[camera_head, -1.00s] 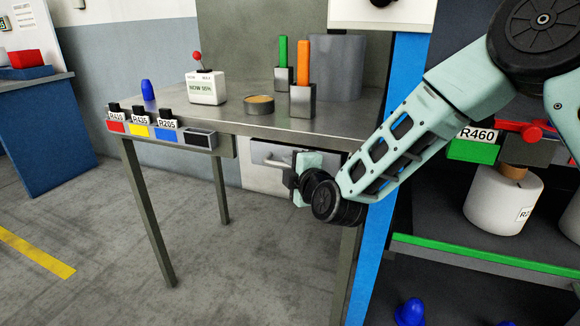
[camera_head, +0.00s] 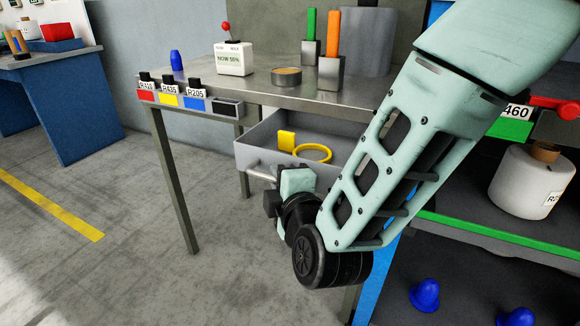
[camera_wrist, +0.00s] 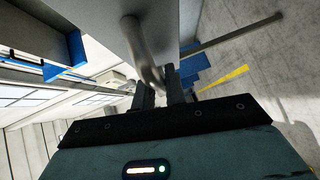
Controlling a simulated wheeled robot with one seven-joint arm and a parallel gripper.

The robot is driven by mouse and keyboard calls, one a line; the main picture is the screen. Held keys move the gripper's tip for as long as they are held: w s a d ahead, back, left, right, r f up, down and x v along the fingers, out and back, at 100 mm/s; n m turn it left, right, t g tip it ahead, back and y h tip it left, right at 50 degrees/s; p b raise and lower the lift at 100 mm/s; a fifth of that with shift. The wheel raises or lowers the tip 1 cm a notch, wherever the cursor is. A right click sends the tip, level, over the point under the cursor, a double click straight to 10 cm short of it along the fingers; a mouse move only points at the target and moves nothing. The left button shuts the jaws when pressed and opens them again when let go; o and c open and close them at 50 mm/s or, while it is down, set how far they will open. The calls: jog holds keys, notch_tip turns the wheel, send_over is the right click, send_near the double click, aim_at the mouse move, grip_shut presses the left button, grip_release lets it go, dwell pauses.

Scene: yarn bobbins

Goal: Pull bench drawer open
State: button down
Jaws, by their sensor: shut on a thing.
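The bench drawer (camera_head: 300,170) is a light grey box pulled out from under the metal bench top (camera_head: 262,92). Its inside shows, with a yellow ring (camera_head: 313,153) and a small yellow block (camera_head: 287,140) in it. The drawer's bar handle (camera_head: 258,173) is on its front; in the wrist view the handle (camera_wrist: 143,50) runs to between the fingers. My gripper (camera_head: 268,190) is shut on the handle at the drawer front; the wrist view shows its two fingers (camera_wrist: 160,85) around the bar. My arm hides the right part of the drawer.
On the bench stand a white box with a red knob (camera_head: 234,60), a round tin (camera_head: 286,76) and orange and green handled tools (camera_head: 331,62). A blue-framed rack with white bobbins (camera_head: 533,180) stands at right. Floor at left of the bench is clear.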

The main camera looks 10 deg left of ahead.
jog(key=shift+s+a, duration=0.25)
jog(key=shift+s, duration=0.55)
jog(key=c, duration=1.5)
grip_release()
jog(key=shift+o, duration=0.2)
jog(key=p+v, duration=0.7)
jog(key=v, duration=0.5)
jog(key=shift+a+r+p, duration=0.15)
jog(key=shift+r+p, duration=0.2)
